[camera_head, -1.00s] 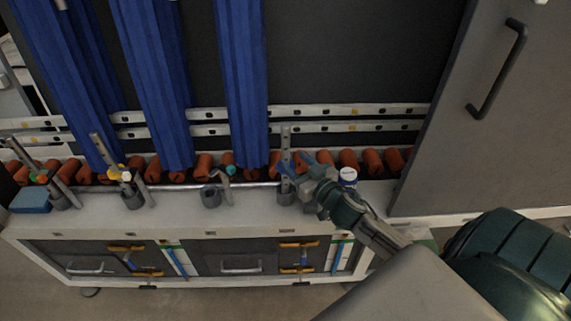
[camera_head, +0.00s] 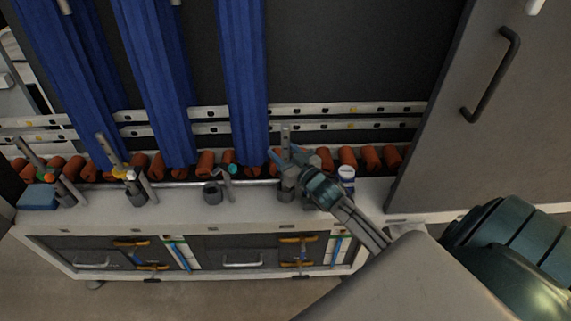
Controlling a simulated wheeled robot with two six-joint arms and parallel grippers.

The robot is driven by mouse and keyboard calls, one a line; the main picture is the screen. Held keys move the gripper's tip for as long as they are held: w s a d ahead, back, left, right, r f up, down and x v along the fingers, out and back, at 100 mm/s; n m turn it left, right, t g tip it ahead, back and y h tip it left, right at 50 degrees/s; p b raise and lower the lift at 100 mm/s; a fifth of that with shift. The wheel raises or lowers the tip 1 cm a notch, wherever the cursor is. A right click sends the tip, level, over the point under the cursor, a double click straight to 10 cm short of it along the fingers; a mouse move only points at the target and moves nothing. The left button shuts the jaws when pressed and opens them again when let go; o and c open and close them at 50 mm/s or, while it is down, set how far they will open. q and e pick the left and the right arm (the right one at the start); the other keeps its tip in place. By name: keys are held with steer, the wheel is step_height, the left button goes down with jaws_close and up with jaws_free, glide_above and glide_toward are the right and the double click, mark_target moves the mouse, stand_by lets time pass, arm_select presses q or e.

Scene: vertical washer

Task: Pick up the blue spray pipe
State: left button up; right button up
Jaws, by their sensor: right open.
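An upright grey pipe (camera_head: 286,135) stands in a round holder on the white ledge, right of the middle. I take it for the blue spray pipe, though its coloured part is hidden or cannot be told from the gripper. My right gripper (camera_head: 285,157) is open, with its bluish fingers at the pipe, seemingly one on each side. Whether they touch it cannot be told. The gripper and wrist cover the pipe's lower part. My left gripper is not in view.
More pipes stand left on the ledge, one with a yellow knob (camera_head: 132,174) and one with a teal knob (camera_head: 232,169). A white bottle (camera_head: 346,176) stands close right of my wrist. Orange rollers (camera_head: 205,163) and blue hanging strips (camera_head: 240,80) lie behind. A grey door (camera_head: 470,150) is right.

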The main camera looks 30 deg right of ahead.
steer(key=shift+w, duration=0.45)
jaws_close()
